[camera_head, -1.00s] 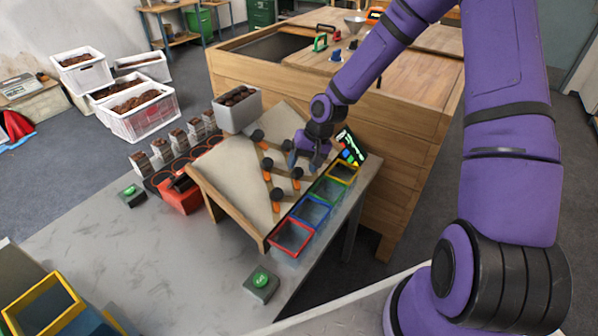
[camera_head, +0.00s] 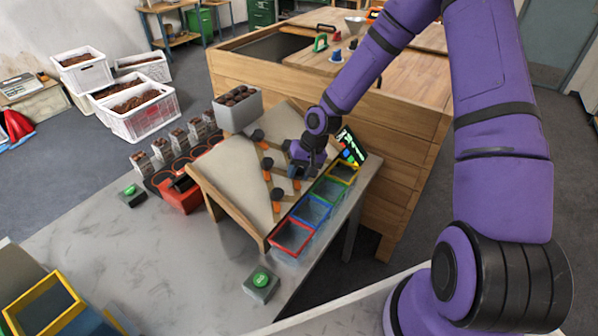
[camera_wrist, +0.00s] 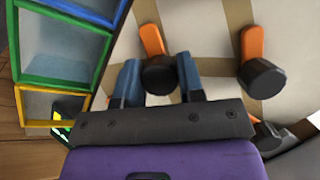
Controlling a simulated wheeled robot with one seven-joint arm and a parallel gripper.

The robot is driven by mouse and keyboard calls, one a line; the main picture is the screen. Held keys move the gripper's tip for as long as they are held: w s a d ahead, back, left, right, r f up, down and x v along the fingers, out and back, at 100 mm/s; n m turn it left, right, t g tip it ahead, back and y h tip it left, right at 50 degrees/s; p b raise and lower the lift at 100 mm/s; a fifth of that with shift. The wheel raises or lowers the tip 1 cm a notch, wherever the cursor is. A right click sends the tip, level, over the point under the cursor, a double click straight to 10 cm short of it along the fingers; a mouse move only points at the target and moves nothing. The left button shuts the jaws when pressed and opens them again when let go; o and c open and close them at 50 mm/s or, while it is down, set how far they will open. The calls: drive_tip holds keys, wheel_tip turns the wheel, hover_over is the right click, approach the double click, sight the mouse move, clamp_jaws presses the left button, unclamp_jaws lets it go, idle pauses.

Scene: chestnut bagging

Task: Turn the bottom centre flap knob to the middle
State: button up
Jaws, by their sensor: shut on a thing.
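My gripper (camera_head: 301,172) is low over the sloped board in the head view. In the wrist view my gripper's two blue fingers (camera_wrist: 160,84) are shut on a black flap knob (camera_wrist: 158,75), one on each side. Its orange flap (camera_wrist: 152,40) points up and slightly left in that view. In the head view this knob is mostly hidden by the gripper, and its orange flap (camera_head: 297,185) shows just below. It appears to be the centre knob of the row nearest the coloured bins.
Another black knob (camera_wrist: 262,78) with an orange flap is close to the right finger. Blue, green (camera_wrist: 62,50) and yellow bins line the board's lower edge; a red bin (camera_head: 291,236) is at the near end. A brown-filled grey box (camera_head: 238,110) stands at the board's upper end.

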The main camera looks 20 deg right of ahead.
drive_tip(key=n+h, duration=0.1)
drive_tip(key=n, duration=0.2)
drive_tip(key=shift+n+h, duration=0.8)
drive_tip(key=shift+n, duration=1.1)
drive_tip(key=shift+t, duration=0.3)
drive_tip(key=o, duration=0.9)
wheel_tip(320, 180, up, 11)
drive_tip(key=s+d, duration=0.1)
drive_tip(key=shift+s+d+f, duration=0.15)
drive_tip(key=shift+d+f, duration=0.05)
